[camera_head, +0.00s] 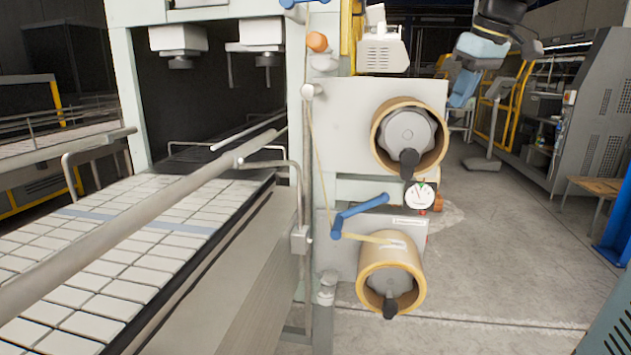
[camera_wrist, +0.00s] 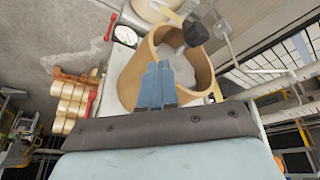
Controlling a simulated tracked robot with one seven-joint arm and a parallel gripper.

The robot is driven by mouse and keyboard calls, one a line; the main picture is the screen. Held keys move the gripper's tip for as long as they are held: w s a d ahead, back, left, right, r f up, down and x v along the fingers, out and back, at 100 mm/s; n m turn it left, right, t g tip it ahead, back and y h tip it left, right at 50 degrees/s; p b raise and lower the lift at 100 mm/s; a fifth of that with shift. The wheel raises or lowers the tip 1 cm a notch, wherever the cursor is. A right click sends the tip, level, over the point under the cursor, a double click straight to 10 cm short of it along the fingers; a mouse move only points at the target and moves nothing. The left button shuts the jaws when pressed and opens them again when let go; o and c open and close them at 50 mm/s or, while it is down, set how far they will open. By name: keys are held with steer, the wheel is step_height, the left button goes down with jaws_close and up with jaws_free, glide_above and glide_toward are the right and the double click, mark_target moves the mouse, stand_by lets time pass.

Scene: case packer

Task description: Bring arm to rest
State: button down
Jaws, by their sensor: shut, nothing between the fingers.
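In the wrist view, my gripper (camera_wrist: 157,85) shows as two blue fingers lying together, with nothing between them. Behind the fingertips is a tan tape roll (camera_wrist: 136,75) with a grey hub and a black knob. I cannot tell the exact gap between fingers and roll. In the head view, a dark and light-blue part of my arm (camera_head: 483,48) is raised at the upper right, over open floor.
The case packer carries an upper tape roll (camera_head: 378,128) and a lower tape roll (camera_head: 364,283), with a round gauge (camera_head: 419,195) and a blue lever (camera_head: 360,213) between them. A conveyor (camera_head: 95,260) runs at the left. Bare floor (camera_head: 500,265) lies to the right, before a grey cabinet (camera_head: 598,110).

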steer(key=s+a+f+m+h, duration=0.1)
steer(key=s+a+f+m, duration=0.1)
steer(key=s+f, duration=0.8)
steer(key=s+a+f+m+t, duration=0.1)
steer(key=s+f+m, duration=0.3)
steer(key=s+f, duration=0.6)
steer(key=shift+s+a+f+m+t+h, duration=0.15)
steer(key=shift+a+f+m+t+h, duration=0.2)
steer(key=shift+a, duration=0.5)
